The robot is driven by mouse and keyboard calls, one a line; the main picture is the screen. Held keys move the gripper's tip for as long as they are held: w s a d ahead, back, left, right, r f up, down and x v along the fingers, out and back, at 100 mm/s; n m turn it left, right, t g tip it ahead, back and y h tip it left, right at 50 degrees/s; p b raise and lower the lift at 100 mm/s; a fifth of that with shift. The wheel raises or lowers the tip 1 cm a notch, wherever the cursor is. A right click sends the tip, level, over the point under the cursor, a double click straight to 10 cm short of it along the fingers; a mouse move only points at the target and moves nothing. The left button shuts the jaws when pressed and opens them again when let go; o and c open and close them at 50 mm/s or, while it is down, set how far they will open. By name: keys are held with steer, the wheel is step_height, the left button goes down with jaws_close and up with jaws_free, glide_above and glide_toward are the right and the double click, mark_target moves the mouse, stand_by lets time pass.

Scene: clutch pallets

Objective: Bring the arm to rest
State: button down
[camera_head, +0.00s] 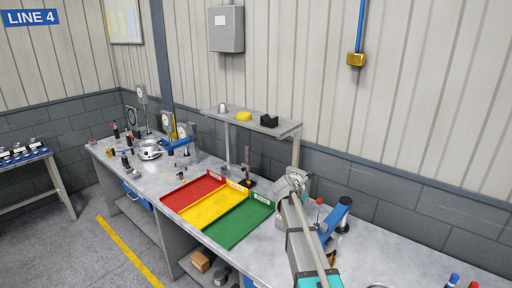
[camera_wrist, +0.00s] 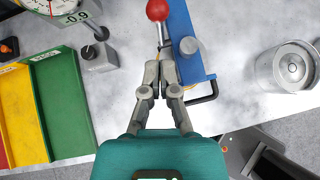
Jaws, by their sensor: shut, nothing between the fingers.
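In the wrist view my gripper (camera_wrist: 161,80) is shut and empty, with its fingers together. It is over the grey bench top (camera_wrist: 130,100), close to the blue stand (camera_wrist: 186,45) with a red-knobbed lever (camera_wrist: 158,10). The fingertips appear just beside the blue stand in the picture; I cannot tell the height between them. In the head view my arm (camera_head: 300,235) reaches up from the bottom over the bench, and I cannot make out the fingers there. The blue stand (camera_head: 336,218) is right of the arm.
Red (camera_head: 193,189), yellow (camera_head: 213,202) and green (camera_head: 238,222) trays lie left of my arm. A metal canister (camera_wrist: 282,66) stands right of my gripper, and a dial gauge (camera_wrist: 60,8) is at the upper left. A raised shelf (camera_head: 284,128) stands behind. Bench space beyond the stand is fairly clear.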

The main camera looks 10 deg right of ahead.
steer(key=s+a+f+m+g+y+b, duration=0.1)
steer(key=s+a+f+m+y+b, duration=0.1)
steer(key=s+a+f+m+b, duration=0.2)
steer(key=s+a+f+m+g+y+b, duration=0.2)
steer(key=s+a+f+m+b, duration=0.3)
steer(key=s+f+m, duration=0.6)
steer(key=s+a+f+m+g+y+b, duration=0.2)
steer(key=s+a+f+m+y+b, duration=0.2)
steer(key=s, duration=1.2)
step_height(320, 180, down, 4)
steer(key=m+b, duration=0.3)
steer(key=m, duration=0.2)
steer(key=shift+a+f+b, duration=0.15)
steer(key=shift+b, duration=0.25)
